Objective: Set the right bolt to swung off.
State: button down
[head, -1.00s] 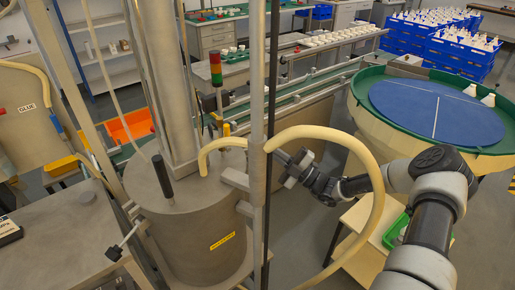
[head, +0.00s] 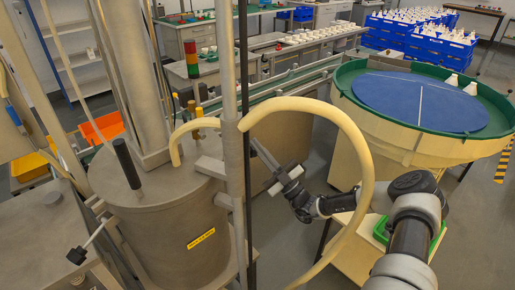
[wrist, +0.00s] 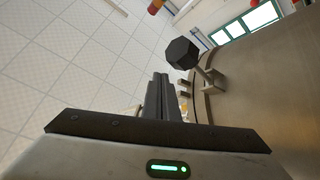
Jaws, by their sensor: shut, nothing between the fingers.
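The steel drum (head: 150,215) with a yellow label stands left of centre in the head view. In the wrist view its curved wall (wrist: 265,90) fills the right side. A bolt with a dark, many-sided knob (wrist: 182,53) stands out from a bracket on that wall, just beyond my fingertips and slightly to their right. I take it for the right bolt; I cannot pick it out in the head view. My gripper (wrist: 161,78) is shut and empty, apparently apart from the knob. In the head view its slim fingers (head: 262,152) point up and left, close behind the upright pole.
A metal pole (head: 231,100) and a thick cream hose (head: 366,165) stand between the head camera and my gripper. Another black knob (head: 76,256) on a rod sticks out at the drum's left. A round blue-topped feeder (head: 420,100) stands at the right.

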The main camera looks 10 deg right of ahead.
jog(key=shift+f+b, duration=1.05)
jog(key=shift+f, duration=0.5)
jog(key=shift+s+a+f, duration=0.1)
jog(key=shift+f, duration=0.15)
jog(key=v, duration=1.7)
jog(key=shift+d+r+b, duration=0.2)
jog(key=shift+r+b, duration=0.1)
jog(key=shift+b, duration=0.1)
jog(key=shift+r, duration=0.1)
